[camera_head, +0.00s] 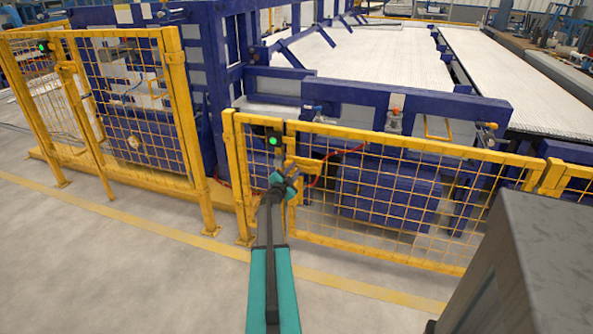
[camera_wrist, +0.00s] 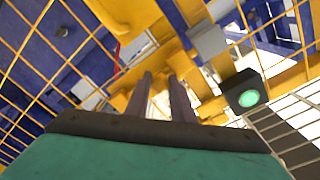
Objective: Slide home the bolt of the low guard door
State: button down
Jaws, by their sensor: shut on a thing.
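The low guard door (camera_head: 400,205) is a yellow mesh panel in the head view, standing roughly in line with the short fence panel on its left. Its yellow bolt (camera_head: 304,163) is near the door's upper left edge, by the post. My gripper (camera_head: 292,178) reaches up to this latch from the front. In the wrist view the two dark fingers (camera_wrist: 162,78) stand a small gap apart, against yellow latch parts. My gripper is shut on the bolt; the gripped part is largely hidden by the fingers. How far the bolt is in cannot be told.
A black box with a lit green lamp (camera_head: 272,140) sits on the post just left of the latch, close to my fingers in the wrist view (camera_wrist: 243,91). A taller yellow guard (camera_head: 135,110) stands at left. Blue machinery (camera_head: 390,195) is behind the door. The floor in front is clear.

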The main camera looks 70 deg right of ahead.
jog(key=shift+w+d+r, duration=0.1)
jog(key=shift+w, duration=0.25)
jog(key=c, duration=1.6)
grip_release()
jog(key=shift+o, duration=0.3)
jog(key=shift+f, duration=0.2)
jog(key=shift+s, duration=0.1)
jog(key=shift+a, duration=0.45)
jog(key=a, duration=1.3)
jog(key=shift+b, duration=0.3)
